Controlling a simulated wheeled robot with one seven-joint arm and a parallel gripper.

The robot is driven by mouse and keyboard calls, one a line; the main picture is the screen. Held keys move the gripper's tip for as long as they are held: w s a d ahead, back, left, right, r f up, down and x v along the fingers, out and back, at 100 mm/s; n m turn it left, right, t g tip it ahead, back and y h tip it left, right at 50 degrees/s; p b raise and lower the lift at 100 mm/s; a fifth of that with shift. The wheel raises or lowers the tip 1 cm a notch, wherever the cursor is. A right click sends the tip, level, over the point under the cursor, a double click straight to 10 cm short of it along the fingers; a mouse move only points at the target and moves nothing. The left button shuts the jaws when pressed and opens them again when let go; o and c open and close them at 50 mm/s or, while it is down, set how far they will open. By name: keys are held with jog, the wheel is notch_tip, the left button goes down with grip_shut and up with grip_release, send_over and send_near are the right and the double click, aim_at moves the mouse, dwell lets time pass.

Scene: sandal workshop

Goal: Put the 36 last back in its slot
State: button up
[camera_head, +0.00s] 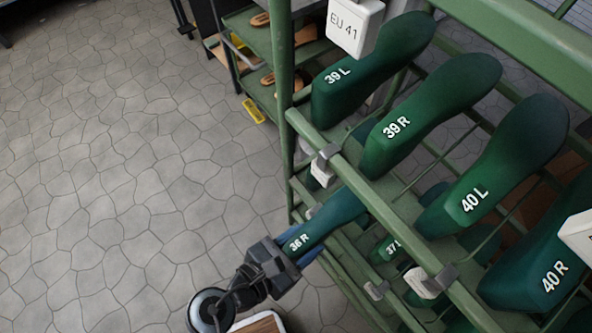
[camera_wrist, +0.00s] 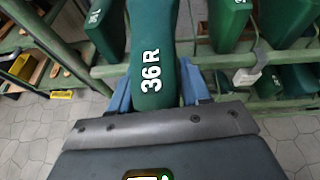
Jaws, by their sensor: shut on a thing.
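A green last marked 36 R (camera_head: 333,219) is held by its heel end in my gripper (camera_head: 288,252), low beside the green rack in the head view. Its far end reaches in past the rack's front rail, under the upper row. In the wrist view the 36 R last (camera_wrist: 153,50) points away from me between the blue fingers of my gripper (camera_wrist: 158,92). A last marked 37 L (camera_head: 388,248) sits on the lower level to the right of it. I cannot tell whether the 36 R last touches the rack, and its far tip is hidden.
The upper row holds lasts marked 39 L (camera_head: 365,70), 39 R (camera_head: 425,115), 40 L (camera_head: 490,165) and 40 R (camera_head: 545,255). The rack's green front rail (camera_head: 375,185) carries grey clips. A shelf with sandals (camera_head: 262,82) stands behind. Stone floor (camera_head: 120,170) at left is clear.

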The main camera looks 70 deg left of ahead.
aim_at(333, 223)
jog(key=shift+w+a+b, duration=0.6)
jog(key=shift+w+b, duration=0.35)
jog(key=shift+w, duration=1.4)
jog(key=shift+w+a+b, duration=0.55)
jog(key=shift+w+b, duration=0.4)
jog(key=shift+w, duration=1.45)
jog(key=shift+w+a+b, duration=0.6)
jog(key=shift+w+b, duration=0.35)
jog(key=shift+w, duration=1.4)
jog(key=shift+w+f+b, duration=0.1)
jog(key=shift+f+b, duration=0.5)
jog(key=shift+f, duration=0.6)
jog(key=shift+f, duration=0.2)
jog(key=o, duration=1.1)
jog(key=shift+f, duration=0.15)
jog(key=p+v, duration=0.2)
jog(key=v, duration=0.5)
jog(key=shift+s+d, duration=0.1)
jog(key=shift+s, duration=0.3)
